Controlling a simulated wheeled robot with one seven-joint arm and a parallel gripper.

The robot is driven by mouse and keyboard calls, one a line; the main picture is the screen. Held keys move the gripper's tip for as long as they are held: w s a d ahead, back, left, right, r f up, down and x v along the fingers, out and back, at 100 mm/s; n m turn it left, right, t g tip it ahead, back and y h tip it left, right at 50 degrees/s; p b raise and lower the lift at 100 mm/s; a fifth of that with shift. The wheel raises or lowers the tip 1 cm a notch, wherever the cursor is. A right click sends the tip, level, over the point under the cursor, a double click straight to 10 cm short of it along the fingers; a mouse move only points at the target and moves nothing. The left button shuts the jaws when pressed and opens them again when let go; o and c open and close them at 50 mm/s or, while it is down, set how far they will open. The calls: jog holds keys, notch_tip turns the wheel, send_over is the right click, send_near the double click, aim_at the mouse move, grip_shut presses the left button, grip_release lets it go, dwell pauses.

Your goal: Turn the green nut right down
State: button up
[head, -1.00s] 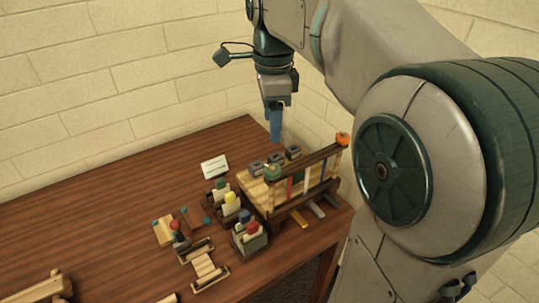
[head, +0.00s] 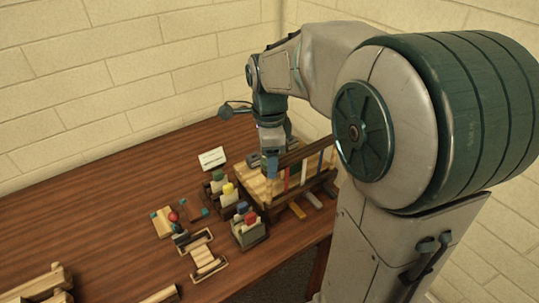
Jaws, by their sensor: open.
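The wooden press (head: 305,181) stands at the right of the table, with a dark bar along its top. The green nut, at the left end of this bar in the earlier view, is hidden now behind my gripper (head: 271,170). My gripper points down at that end of the bar, with its blue fingers at the nut's place. The jaws are open. I cannot tell whether the fingers are around the nut or just above it. The orange nut at the bar's other end is hidden behind my arm.
Holders with coloured-topped bottles (head: 229,189) stand close left of the press, and another holder (head: 249,230) is in front. The left of the table (head: 90,205) is mostly clear.

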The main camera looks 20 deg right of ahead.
jog(key=c, duration=1)
